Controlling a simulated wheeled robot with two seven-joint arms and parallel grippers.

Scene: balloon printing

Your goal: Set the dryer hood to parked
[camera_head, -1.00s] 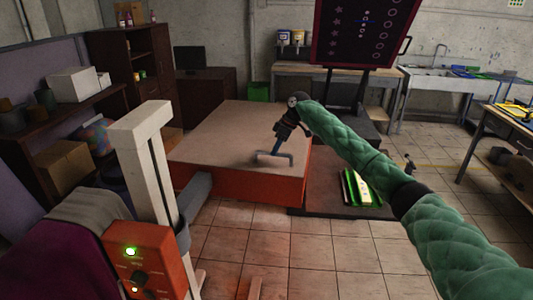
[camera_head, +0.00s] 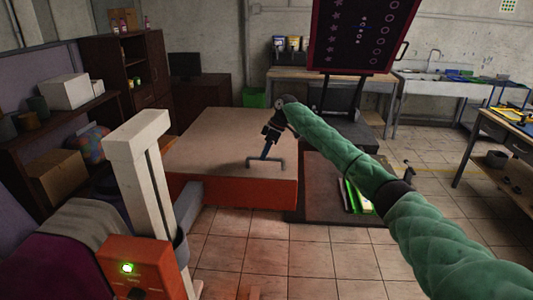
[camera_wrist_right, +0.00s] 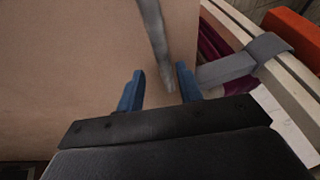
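The dryer hood (camera_head: 215,135) is a large flat box with a beige top and red-orange sides, in the middle of the head view. A grey bar handle (camera_head: 282,163) stands on its top near the front right. My right gripper (camera_head: 265,155) points down at this handle. In the right wrist view, my right gripper's blue fingers (camera_wrist_right: 159,88) are apart. The grey handle bar (camera_wrist_right: 155,40) reaches in between them, closer to the right finger; contact is not clear. The hood top (camera_wrist_right: 70,60) fills the left of that view. My left gripper does not show.
A white post (camera_head: 140,165) and an orange control box (camera_head: 140,268) with a green light stand at the front left. A dark low platform (camera_head: 325,190) with green-edged items (camera_head: 357,195) lies right of the hood. Tiled floor (camera_head: 230,240) is open in front.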

